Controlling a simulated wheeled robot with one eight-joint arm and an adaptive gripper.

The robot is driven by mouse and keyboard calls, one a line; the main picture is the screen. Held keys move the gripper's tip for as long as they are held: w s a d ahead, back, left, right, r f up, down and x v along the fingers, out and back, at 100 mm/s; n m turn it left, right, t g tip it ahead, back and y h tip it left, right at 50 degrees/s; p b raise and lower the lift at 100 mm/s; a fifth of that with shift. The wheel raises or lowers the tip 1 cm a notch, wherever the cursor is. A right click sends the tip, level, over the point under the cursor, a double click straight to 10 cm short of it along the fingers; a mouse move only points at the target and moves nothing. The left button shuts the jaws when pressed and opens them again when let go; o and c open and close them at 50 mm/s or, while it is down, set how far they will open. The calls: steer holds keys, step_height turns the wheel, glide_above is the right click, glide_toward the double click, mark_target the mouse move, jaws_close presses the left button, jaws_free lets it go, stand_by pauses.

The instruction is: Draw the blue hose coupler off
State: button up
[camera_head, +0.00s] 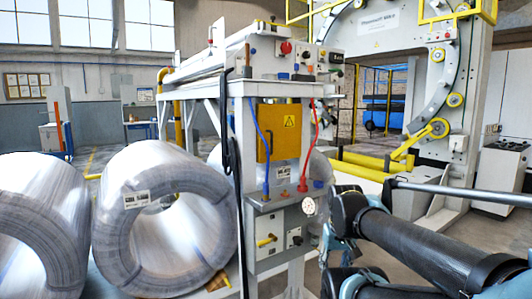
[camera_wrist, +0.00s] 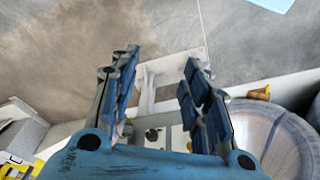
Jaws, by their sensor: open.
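The blue hose (camera_head: 268,145) hangs down the front of the machine stand, and its blue coupler end (camera_head: 266,188) meets the grey manifold block (camera_head: 274,199). A red hose (camera_head: 304,150) ends on the same block, to the right. My gripper (camera_wrist: 160,58) is open in the wrist view, with two blue fingers spread apart and nothing between their tips. I cannot make out the blue coupler in the wrist view. In the head view my arm comes in from the lower right, right of the stand; the fingers are not clear there.
Two large wire coils (camera_head: 165,218) lie left of the stand; a coil (camera_wrist: 275,135) also shows at the right in the wrist view. A control box (camera_head: 280,241) with a yellow handle is below the manifold. A round gauge (camera_head: 309,206) is close to my arm. The ring wrapper (camera_head: 440,80) stands behind.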

steer(key=w+a+r+m, duration=0.3)
steer(key=w+r, duration=0.4)
steer(key=r, duration=0.3)
step_height(320, 180, up, 20)
steer(key=m+g, duration=0.2)
steer(key=m, duration=0.8)
glide_above(266, 194)
steer(key=w, duration=0.1)
step_height(266, 194, down, 18)
steer(key=shift+w+r, duration=0.1)
steer(key=shift+r, duration=0.1)
steer(key=c, duration=1)
jaws_close()
